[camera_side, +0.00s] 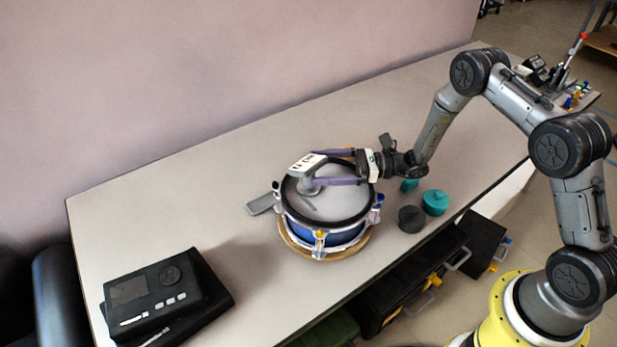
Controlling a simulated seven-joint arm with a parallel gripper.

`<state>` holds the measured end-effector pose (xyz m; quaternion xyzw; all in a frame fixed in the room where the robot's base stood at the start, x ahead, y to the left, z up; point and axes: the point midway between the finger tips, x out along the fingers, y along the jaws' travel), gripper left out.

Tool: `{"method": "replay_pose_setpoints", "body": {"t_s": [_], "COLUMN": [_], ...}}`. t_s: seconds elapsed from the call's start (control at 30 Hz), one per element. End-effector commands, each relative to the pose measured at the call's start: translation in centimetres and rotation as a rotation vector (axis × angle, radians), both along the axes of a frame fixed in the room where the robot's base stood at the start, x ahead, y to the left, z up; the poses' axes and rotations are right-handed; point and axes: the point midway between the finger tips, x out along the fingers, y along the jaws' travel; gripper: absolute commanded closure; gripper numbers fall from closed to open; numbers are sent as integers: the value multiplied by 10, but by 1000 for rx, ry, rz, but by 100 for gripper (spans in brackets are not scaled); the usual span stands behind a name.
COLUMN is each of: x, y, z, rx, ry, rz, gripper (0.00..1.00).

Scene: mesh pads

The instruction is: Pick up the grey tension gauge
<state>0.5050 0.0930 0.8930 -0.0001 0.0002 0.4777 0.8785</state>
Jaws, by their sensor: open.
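The grey tension gauge (309,186) stands on the pale head of a blue drum (342,239), left of the drum's middle. Its top is a white face with dark marks, and its lower part is grey. My gripper (323,167) comes in from the right, low over the drum head. Its two long purple fingers are apart, one behind the gauge and one in front of it at the gauge's right side. The jaws are open. I cannot tell whether either finger touches the gauge.
The drum sits on a round wooden base (297,248). A grey flat piece (261,204) lies left of it. A black round piece (411,219) and teal round pieces (435,203) stand to the right. A black control box (150,296) lies front left. The table's back left is clear.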

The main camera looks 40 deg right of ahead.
Motion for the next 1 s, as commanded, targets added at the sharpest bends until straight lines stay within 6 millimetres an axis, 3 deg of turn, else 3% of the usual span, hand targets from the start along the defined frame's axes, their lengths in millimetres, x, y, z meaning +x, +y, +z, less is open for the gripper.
{"method": "replay_pose_setpoints", "body": {"t_s": [0.13, 0.43, 1.0], "x": [9, 12, 11], "y": [15, 18, 18], "z": [0, 0, 0], "rx": [0, 0, 1], "ry": [0, 0, 1], "rz": [2, 0, 1], "gripper": [0, 0, 100]}}
